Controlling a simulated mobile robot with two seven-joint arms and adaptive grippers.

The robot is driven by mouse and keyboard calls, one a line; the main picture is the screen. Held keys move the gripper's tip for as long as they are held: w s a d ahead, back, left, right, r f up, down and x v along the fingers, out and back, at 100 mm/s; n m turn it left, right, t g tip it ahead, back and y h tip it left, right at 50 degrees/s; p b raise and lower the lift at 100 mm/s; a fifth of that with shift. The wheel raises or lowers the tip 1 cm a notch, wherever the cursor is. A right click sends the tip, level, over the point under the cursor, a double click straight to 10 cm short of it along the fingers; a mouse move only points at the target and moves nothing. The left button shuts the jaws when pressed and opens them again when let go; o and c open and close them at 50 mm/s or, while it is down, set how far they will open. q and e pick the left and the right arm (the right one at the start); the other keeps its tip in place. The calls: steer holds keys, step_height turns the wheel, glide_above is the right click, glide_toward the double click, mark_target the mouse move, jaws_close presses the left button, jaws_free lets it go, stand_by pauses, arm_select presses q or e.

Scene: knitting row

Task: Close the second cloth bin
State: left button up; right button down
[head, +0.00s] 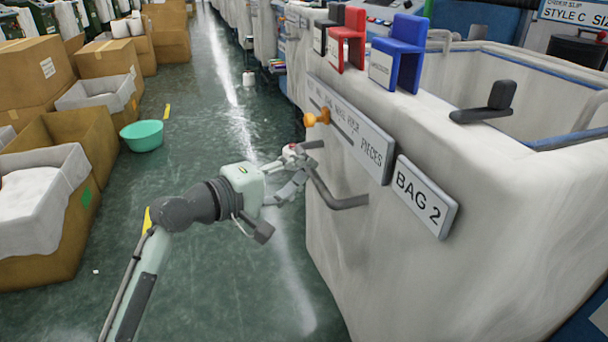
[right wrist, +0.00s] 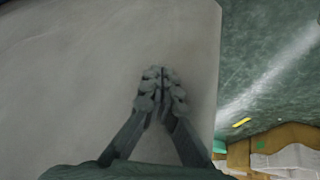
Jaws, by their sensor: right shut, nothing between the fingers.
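The second cloth bin (head: 440,170) is a large pale cloth-covered bin at the right of the head view, with a "BAG 2" label (head: 426,196) on its side. Its top looks open, with a hollow inside. A dark grey bent handle (head: 340,202) sticks out of its near side. My left gripper (head: 297,168) is at the outer end of this handle; whether its fingers close on it is unclear. In the right wrist view my right gripper (right wrist: 162,75) is shut and empty, in front of a plain pale surface (right wrist: 80,70); contact is unclear.
Blue (head: 400,52) and red (head: 348,38) brackets and a black lever (head: 487,104) stand on the rim. Cardboard boxes (head: 28,75) and a green basin (head: 142,134) line the left.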

arm_select(q)
steer(key=shift+w+d, duration=0.25)
steer(key=shift+d, duration=0.05)
jaws_close()
steer(key=shift+f, duration=0.1)
